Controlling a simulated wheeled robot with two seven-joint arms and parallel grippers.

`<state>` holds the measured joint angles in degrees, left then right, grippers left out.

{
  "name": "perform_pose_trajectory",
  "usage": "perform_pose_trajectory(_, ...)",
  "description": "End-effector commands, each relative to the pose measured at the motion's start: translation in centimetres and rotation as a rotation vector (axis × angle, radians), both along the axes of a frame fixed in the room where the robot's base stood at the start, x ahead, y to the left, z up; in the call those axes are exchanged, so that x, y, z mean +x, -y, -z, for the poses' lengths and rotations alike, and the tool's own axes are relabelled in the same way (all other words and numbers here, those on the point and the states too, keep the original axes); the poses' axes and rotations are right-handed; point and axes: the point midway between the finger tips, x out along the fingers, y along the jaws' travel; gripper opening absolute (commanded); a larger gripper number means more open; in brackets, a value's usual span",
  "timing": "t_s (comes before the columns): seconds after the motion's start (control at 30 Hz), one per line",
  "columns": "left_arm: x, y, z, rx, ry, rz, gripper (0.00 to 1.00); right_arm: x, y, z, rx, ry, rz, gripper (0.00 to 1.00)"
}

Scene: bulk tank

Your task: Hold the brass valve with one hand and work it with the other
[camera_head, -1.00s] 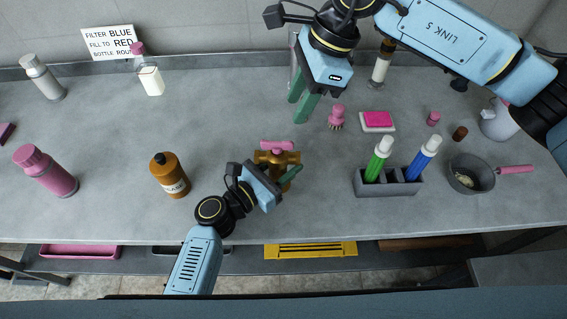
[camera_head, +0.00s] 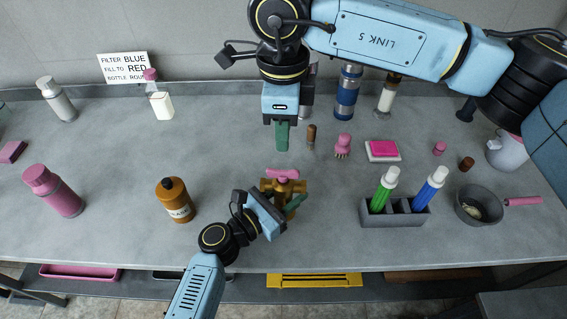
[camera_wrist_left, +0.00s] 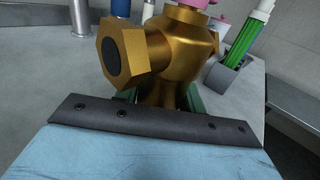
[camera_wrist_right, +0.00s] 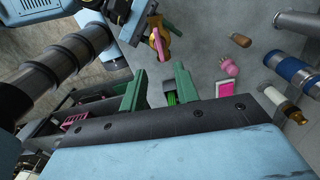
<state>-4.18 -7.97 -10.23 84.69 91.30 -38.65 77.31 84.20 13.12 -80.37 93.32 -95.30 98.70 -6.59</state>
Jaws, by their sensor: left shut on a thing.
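The brass valve (camera_head: 269,186) stands upright on the grey bench, with a pink handle (camera_head: 282,174) on top. My left gripper (camera_head: 290,207) is shut on the valve's body from the front. In the left wrist view the brass body (camera_wrist_left: 170,55) fills the space between the green fingers, with a hexagonal side port facing left; the fingertips are hidden behind it. My right gripper (camera_head: 282,138) is above and behind the valve, apart from it. In the right wrist view its green fingers (camera_wrist_right: 160,88) are spread and empty, and the pink handle (camera_wrist_right: 158,44) shows beyond them.
A brown bottle (camera_head: 174,200) stands left of the valve. A grey rack (camera_head: 395,216) with green and blue pens stands to the right, beside a pan (camera_head: 478,204). Behind are a wooden-handled thing (camera_head: 311,136), a pink brush (camera_head: 343,145) and a blue canister (camera_head: 347,92).

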Motion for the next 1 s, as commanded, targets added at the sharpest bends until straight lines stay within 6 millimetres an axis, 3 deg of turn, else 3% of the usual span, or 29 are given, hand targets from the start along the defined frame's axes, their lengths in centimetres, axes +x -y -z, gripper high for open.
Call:
perform_pose_trajectory(0.3,0.0,0.0,0.0,0.000,0.000,0.001,0.08,-0.1,0.1,6.6,0.000,-0.004,-0.002,0.31)
perform_pose_trajectory(0.5,0.0,0.0,0.0,-0.001,-0.001,0.001,0.08,0.0,0.0,9.1,0.002,-0.003,-0.001,0.31)
perform_pose_trajectory(0.9,0.0,0.1,0.0,-0.001,-0.001,0.001,0.08,0.0,0.0,9.9,0.002,-0.001,-0.002,0.31)
perform_pose_trajectory(1.0,0.0,0.1,0.0,-0.001,-0.001,0.001,0.08,0.0,0.0,9.8,0.002,-0.001,-0.003,0.19)
